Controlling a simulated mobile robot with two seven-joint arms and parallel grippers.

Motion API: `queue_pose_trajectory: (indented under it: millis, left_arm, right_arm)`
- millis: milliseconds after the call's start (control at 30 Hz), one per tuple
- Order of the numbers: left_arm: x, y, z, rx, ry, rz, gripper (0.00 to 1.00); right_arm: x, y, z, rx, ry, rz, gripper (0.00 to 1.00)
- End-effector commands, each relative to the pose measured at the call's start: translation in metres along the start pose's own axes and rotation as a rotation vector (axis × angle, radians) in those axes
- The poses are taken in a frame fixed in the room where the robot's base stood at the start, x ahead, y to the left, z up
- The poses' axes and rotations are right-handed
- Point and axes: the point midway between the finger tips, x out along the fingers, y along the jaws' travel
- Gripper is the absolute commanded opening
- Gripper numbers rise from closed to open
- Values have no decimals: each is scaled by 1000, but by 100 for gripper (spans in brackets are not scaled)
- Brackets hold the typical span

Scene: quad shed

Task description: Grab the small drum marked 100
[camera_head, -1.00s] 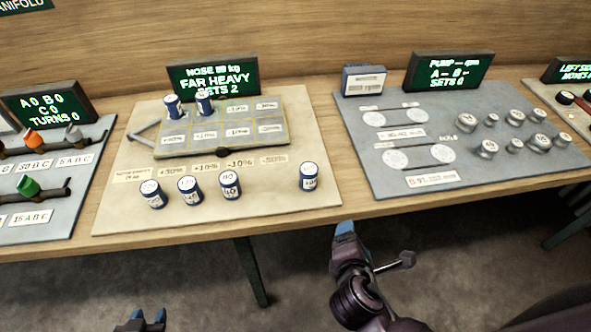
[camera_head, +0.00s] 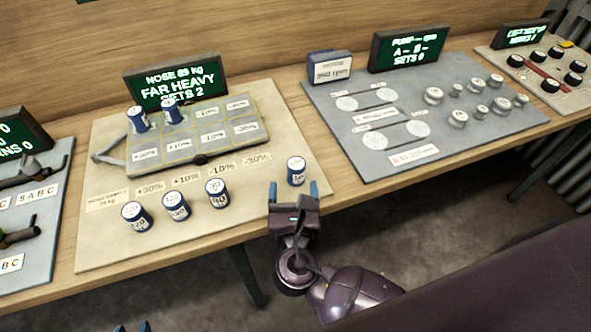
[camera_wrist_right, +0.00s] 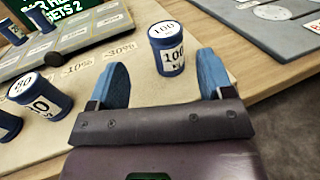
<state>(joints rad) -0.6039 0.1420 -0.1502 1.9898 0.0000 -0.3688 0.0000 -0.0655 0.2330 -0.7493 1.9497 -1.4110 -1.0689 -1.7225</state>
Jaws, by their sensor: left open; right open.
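The small drum marked 100 (camera_wrist_right: 168,54) is blue with a white top and label. It stands upright on the beige board, ahead of my open right gripper (camera_wrist_right: 160,80) in the right wrist view, slightly right of the middle between its blue fingers. In the head view the drum (camera_head: 296,170) stands alone at the board's right side, just beyond the right gripper (camera_head: 293,190). The fingers do not hold it. My left gripper (camera_head: 132,328) shows only as blue fingertips at the bottom edge, empty.
Several similar drums stand on the board (camera_head: 100,240), including one marked 80 (camera_wrist_right: 40,100) to the left. Two drums (camera_head: 139,118) stand on the tilting grid plate (camera_head: 225,137). A grey pump panel (camera_head: 345,135) lies to the right. The board between the 80 and 100 drums is clear.

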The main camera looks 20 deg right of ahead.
Motion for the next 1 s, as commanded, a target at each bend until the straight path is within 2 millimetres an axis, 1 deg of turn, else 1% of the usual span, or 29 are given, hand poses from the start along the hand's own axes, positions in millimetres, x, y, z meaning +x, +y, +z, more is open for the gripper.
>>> queue_pose_trajectory:
  millis: [33,100,267,467,600,733,933,967,1000]
  left_arm:
    - [0,0,1,0,-1,0,43]
    - [0,0,1,0,-1,0,43]
    - [0,0,1,0,-1,0,43]
    - [0,0,0,0,0,0,43]
    - [1,0,0,0,0,0,43]
    - [1,0,0,0,2,1,43]
    - [2,0,-2,1,5,1,43]
    - [2,0,-2,1,5,1,43]
    - [2,0,-2,1,5,1,43]
  right_arm:
    - [6,0,0,0,-1,1,74]
    - [11,0,0,1,0,1,74]
    - [20,-1,1,1,0,1,74]
    - [45,-8,5,1,-2,0,74]
    - [60,-8,4,1,2,1,74]
    - [67,-8,4,2,4,1,74]
    - [67,-8,4,3,4,1,74]
    - [67,-8,4,3,4,1,72]
    - [67,-8,4,3,4,1,66]
